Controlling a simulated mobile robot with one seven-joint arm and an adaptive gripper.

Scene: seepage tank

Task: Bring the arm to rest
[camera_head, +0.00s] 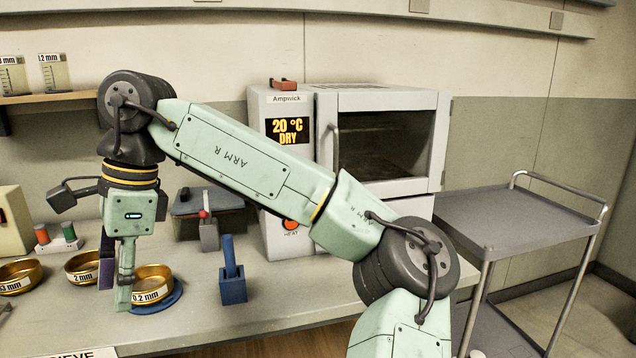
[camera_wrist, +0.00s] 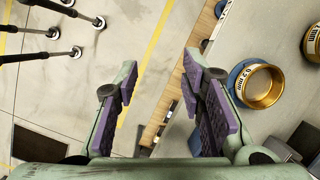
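My gripper (camera_head: 116,285) points down over the bench, in front of and left of the brass 0.2 mm sieve (camera_head: 152,292). In the wrist view my gripper (camera_wrist: 160,75) is open, with its purple-padded fingers apart and nothing between them. Floor and the bench's front edge show through the gap. The 0.2 mm sieve (camera_wrist: 277,87) sits on a blue round base (camera_wrist: 236,76), to the right of the fingers and apart from them. My arm is stretched out over the bench, raised at the middle, and hides part of the oven front.
The bench (camera_head: 215,320) also holds a 2 mm sieve (camera_head: 82,266), another sieve (camera_head: 20,276), a blue block with a handle (camera_head: 232,283) and a white oven (camera_head: 390,145) reading 20 °C DRY. A grey trolley (camera_head: 520,215) stands at right. Open floor (camera_wrist: 60,100) lies before the bench.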

